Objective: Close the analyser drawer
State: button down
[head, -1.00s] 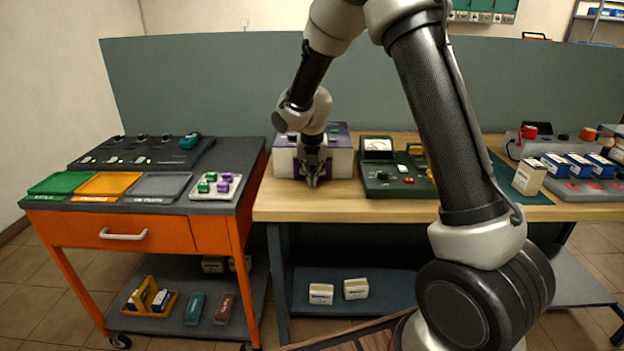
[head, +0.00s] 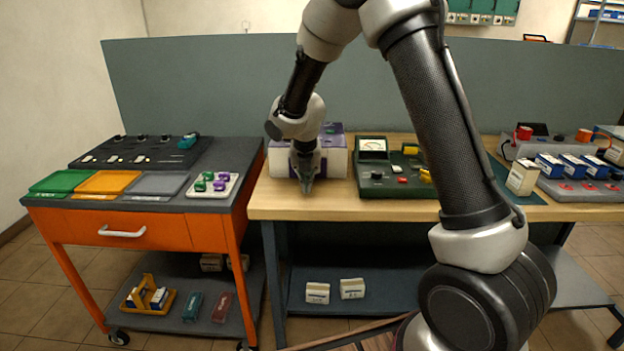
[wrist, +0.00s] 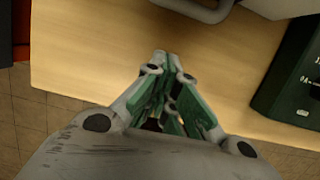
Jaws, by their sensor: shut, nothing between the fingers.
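The white and purple box (head: 336,163), which I take to be the analyser, stands on the left part of the wooden bench. My gripper (head: 306,190) is shut and empty, pointing down over the bench just in front of the box. My arm covers part of the box's front, so I cannot tell from the head view how far a drawer stands out. In the wrist view the shut gripper (wrist: 160,58) is over bare wood, and a pale grey edge of the box (wrist: 200,8) shows at the top, apart from the fingertips.
A green meter (head: 385,180) stands right of the box. An orange trolley (head: 165,230) with trays and a white block holder (head: 212,187) is at the left. The bench (head: 335,208) is clear in front of the box. Battery blocks stand at the far right.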

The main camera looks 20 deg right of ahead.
jog(key=d+v, duration=0.1)
jog(key=v, duration=0.8)
jog(key=s+d+r+m, duration=0.4)
jog(key=s+m, duration=0.7)
jog(key=s+d+r+m+t, duration=0.1)
jog(key=s+d+r+m, duration=0.3)
jog(key=s+m, duration=0.6)
jog(key=s+d+r+m, duration=0.4)
jog(key=s+d+m, duration=0.2)
jog(key=s+m, duration=0.5)
jog(key=shift+s+m+t+y, duration=0.3)
jog(key=shift+s+t+y, duration=0.1)
jog(key=shift+s, duration=0.5)
